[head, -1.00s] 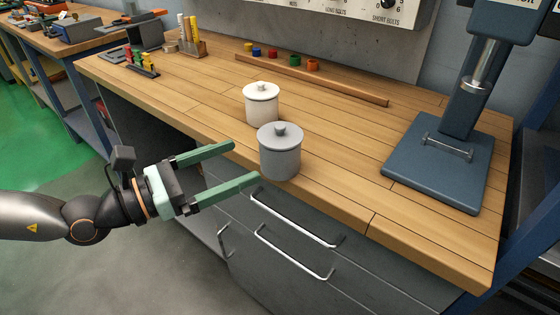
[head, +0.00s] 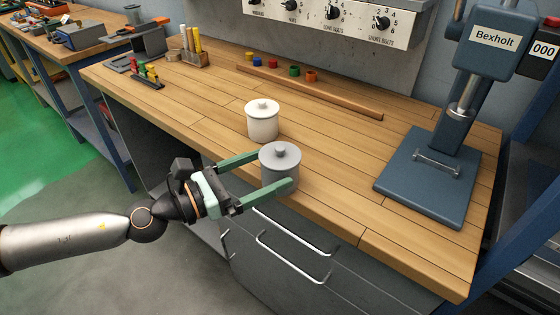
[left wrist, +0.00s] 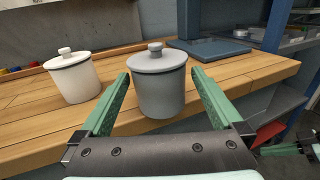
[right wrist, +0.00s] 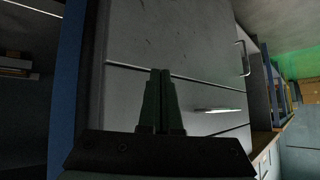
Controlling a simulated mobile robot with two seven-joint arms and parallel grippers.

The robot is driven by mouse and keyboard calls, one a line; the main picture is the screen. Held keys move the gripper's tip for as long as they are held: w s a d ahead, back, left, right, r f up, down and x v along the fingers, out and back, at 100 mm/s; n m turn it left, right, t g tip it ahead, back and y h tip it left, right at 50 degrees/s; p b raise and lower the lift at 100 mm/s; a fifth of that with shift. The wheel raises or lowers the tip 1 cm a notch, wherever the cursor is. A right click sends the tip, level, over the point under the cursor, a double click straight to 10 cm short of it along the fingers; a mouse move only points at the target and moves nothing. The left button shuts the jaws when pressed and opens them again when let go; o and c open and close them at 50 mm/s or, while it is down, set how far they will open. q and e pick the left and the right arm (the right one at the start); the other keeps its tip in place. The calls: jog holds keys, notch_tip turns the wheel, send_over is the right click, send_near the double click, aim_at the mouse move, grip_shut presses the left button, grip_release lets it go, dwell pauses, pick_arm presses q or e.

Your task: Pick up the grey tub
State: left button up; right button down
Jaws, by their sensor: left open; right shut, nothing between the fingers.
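The grey tub (head: 280,160), with a knobbed lid, stands upright near the front edge of the wooden bench top. My left gripper (head: 276,172) is open, with its green fingers reaching either side of the tub. In the left wrist view the grey tub (left wrist: 159,82) stands between the two spread fingers (left wrist: 157,85), with a gap showing on each side. A similar white tub (head: 262,121) stands just behind it and to its left.
A blue press (head: 428,172) stands on the right of the bench top. A wooden rail (head: 320,90) with coloured pieces lies at the back. Drawer handles (head: 292,259) stick out below the front edge. Bench surface right of the grey tub is clear.

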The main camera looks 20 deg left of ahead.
aim_at(293, 159)
pick_arm(q)
jog(key=shift+w+d+r, duration=0.1)
jog(key=shift+w+d, duration=0.3)
jog(key=shift+w+d+p, duration=0.25)
jog(key=shift+w+p, duration=0.1)
jog(key=shift+p, duration=0.15)
jog(key=p+x, duration=0.1)
jog(key=x, duration=0.2)
jog(key=shift+w+f, duration=0.2)
jog(key=shift+w+d+p, duration=0.2)
jog(key=shift+w+p, duration=0.1)
jog(key=shift+w+d+f, duration=0.15)
jog(key=shift+f, duration=0.05)
jog(key=c, duration=1.1)
pick_arm(e)
jog(key=shift+s+d+r, duration=0.1)
jog(key=shift+d+r, duration=0.15)
jog(key=shift+r, duration=0.25)
jog(key=shift+s+d+r, duration=0.1)
jog(key=shift+d+r, duration=0.15)
jog(key=shift+r, duration=0.2)
